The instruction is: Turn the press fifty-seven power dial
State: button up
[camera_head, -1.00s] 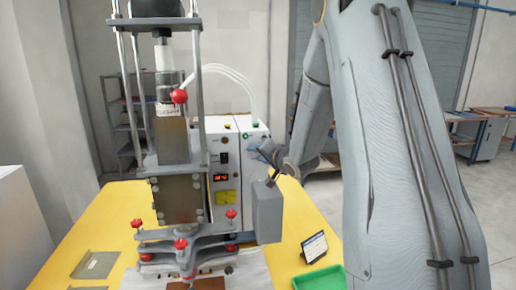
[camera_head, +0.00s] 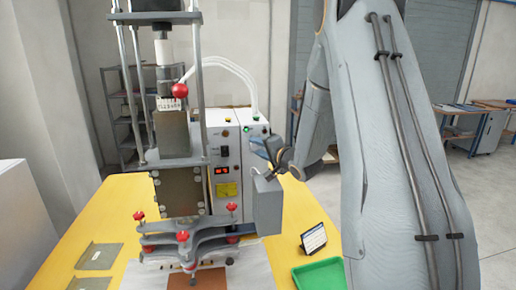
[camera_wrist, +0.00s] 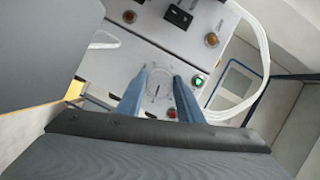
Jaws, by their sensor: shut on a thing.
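The power dial (camera_wrist: 158,90) is a pale round knob with a dark pointer line, on the white control panel in the wrist view. My gripper (camera_wrist: 160,78) has one blue finger on each side of it and is shut on it. In the head view my gripper (camera_head: 264,148) is at the white control cabinet (camera_head: 255,120), right of the press (camera_head: 180,185). The dial is hidden there behind the fingers and wrist.
Near the dial are a lit green lamp (camera_wrist: 197,81), a red button (camera_wrist: 171,113) and an amber lamp (camera_wrist: 211,39). White hoses (camera_wrist: 262,75) run close on the right. A green tray (camera_head: 320,274) and small tablet (camera_head: 314,239) are on the yellow table (camera_head: 285,262).

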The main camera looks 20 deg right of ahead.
jog(key=shift+d, duration=0.1)
jog(key=o, duration=1.1)
jog(key=shift+d, duration=0.1)
jog(key=shift+c, duration=0.2)
jog(key=shift+s, duration=0.1)
jog(key=b+v, duration=0.3)
jog(key=v, duration=0.4)
jog(key=shift+s, duration=0.3)
jog(key=shift+r, duration=0.1)
